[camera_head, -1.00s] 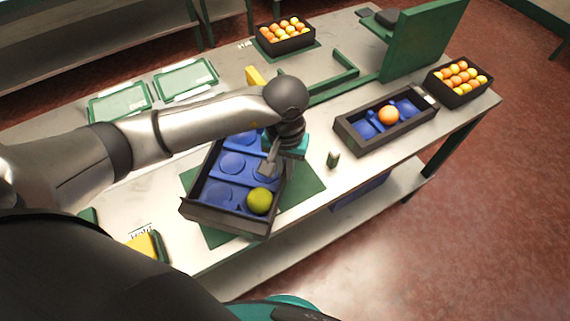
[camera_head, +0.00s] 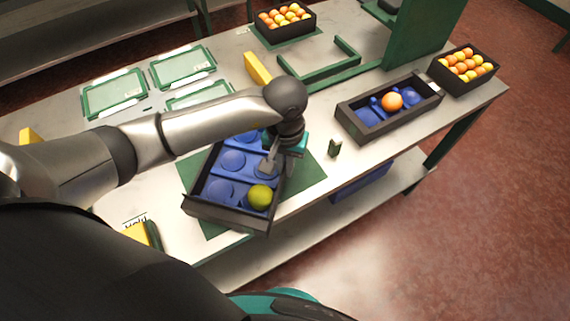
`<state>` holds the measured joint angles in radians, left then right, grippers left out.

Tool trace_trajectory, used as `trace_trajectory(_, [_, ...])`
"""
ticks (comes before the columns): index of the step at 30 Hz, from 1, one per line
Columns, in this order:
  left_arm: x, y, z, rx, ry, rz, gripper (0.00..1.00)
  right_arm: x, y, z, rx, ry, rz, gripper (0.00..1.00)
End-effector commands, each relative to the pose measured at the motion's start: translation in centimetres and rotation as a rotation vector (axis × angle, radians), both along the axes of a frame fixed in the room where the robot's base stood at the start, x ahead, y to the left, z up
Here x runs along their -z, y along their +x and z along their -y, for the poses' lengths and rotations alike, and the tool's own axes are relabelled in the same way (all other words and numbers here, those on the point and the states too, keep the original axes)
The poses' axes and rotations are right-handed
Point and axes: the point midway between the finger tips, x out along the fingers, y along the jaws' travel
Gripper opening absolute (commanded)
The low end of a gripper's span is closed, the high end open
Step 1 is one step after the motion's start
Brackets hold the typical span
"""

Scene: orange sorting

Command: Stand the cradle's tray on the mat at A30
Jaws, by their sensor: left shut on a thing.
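My left gripper (camera_head: 270,163) is shut on the inner side of a dark tray (camera_head: 225,214) with a blue insert of round cups. A green-yellow fruit (camera_head: 260,197) sits in the near right cup; the other visible cups are empty. The tray is over a green mat (camera_head: 309,172), turned at an angle to it, and its near end overhangs the mat towards the bench's front edge. I cannot tell whether it touches the mat. My forearm hides its far left part. No A30 label is readable. A green U-shaped frame (camera_head: 347,50), perhaps the cradle, is empty. My right gripper is out of view.
A dark blue-lined tray (camera_head: 372,132) holding one orange stands to the right. A small dark green block (camera_head: 335,148) stands between it and the mat. Green-rimmed lids (camera_head: 115,97) lie at left; a green upright panel (camera_head: 420,35) stands at back.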

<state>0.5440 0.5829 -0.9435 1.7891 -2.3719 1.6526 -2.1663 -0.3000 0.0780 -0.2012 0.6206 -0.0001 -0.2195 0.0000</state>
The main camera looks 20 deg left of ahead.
Motion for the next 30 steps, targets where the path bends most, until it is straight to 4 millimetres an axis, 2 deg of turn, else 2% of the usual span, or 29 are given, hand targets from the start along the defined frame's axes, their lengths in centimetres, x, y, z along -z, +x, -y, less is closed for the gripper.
trace_trajectory(3, [0.3, 0.1, 0.0, 0.000, 0.000, 0.002, 0.00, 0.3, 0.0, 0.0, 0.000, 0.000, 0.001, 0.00])
trace_trajectory(4, [0.2, 0.0, 0.0, 0.000, 0.000, 0.002, 0.11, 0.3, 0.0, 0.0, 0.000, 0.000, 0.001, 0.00])
trace_trajectory(13, [0.2, 0.0, 0.0, 0.000, 0.000, 0.001, 0.44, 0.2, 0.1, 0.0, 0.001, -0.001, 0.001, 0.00])
trace_trajectory(23, [-0.2, 0.0, 0.0, 0.000, 0.000, 0.001, 0.44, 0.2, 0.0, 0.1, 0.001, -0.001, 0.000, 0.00])
trace_trajectory(26, [-1.5, 0.1, 0.0, 0.002, 0.000, 0.004, 0.44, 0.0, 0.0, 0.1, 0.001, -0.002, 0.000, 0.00])
trace_trajectory(30, [-4.5, 0.2, 0.0, 0.002, 0.001, 0.007, 0.44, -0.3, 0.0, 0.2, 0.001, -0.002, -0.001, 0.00])
